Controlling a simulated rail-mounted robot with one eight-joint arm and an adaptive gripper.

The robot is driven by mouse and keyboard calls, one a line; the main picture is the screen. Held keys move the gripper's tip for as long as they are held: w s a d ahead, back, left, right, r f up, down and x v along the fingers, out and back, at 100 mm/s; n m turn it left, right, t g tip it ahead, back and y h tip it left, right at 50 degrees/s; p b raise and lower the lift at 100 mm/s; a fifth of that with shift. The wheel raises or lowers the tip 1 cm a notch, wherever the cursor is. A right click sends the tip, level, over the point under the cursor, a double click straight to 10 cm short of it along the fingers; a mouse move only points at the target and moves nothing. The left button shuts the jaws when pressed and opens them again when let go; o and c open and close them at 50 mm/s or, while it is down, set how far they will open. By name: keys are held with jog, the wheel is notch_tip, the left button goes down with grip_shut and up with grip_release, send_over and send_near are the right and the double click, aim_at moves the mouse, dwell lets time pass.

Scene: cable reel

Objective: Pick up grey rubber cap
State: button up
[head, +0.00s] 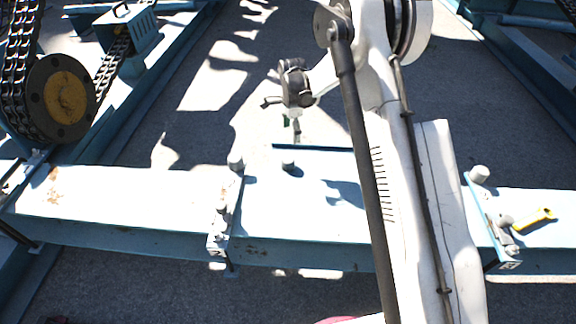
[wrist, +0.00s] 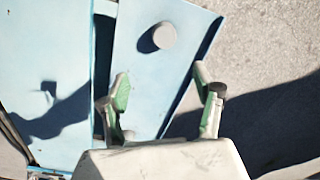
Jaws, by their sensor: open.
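A small grey rubber cap (head: 288,158) stands on the light blue beam (head: 120,190) near its far edge. In the wrist view a round grey cap (wrist: 164,37), seen from above, sits on the blue surface beyond my fingers and casts a dark shadow. My gripper (head: 293,122) is above and just behind the beam's far edge in the head view. In the wrist view my gripper (wrist: 161,75) has its two green-padded fingers spread wide with nothing between them. The cap is apart from both fingers.
Similar grey knobs stand on clamp brackets at the left (head: 235,161) and right (head: 479,173). A yellow tool (head: 533,220) lies on the beam's right end. A chain wheel (head: 62,97) stands at the left. My arm hides part of the beam.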

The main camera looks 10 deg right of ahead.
jog(key=m, duration=0.1)
send_over(288, 159)
notch_tip(288, 159, down, 5)
jog(key=f+b, duration=0.1)
jog(key=f, duration=0.1)
jog(key=f+b, duration=0.1)
jog(key=f, duration=0.2)
jog(key=f+b, duration=0.1)
jog(key=f, duration=0.2)
jog(key=shift+s+d+f, duration=0.25)
jog(key=shift+s+d, duration=0.05)
jog(key=shift+s, duration=0.05)
jog(key=shift+w+a+f+b, duration=0.1)
jog(key=shift+f+b, duration=0.35)
jog(key=shift+f, duration=0.45)
jog(key=shift+w+a+f+b, duration=0.15)
jog(key=shift+f+b, duration=0.3)
jog(key=shift+f, duration=0.4)
jog(key=shift+w+a+f+b, duration=0.1)
jog(key=shift+f+b, duration=0.35)
jog(key=shift+f, duration=0.45)
jog(key=shift+r, duration=0.1)
jog(key=c, duration=1.2)
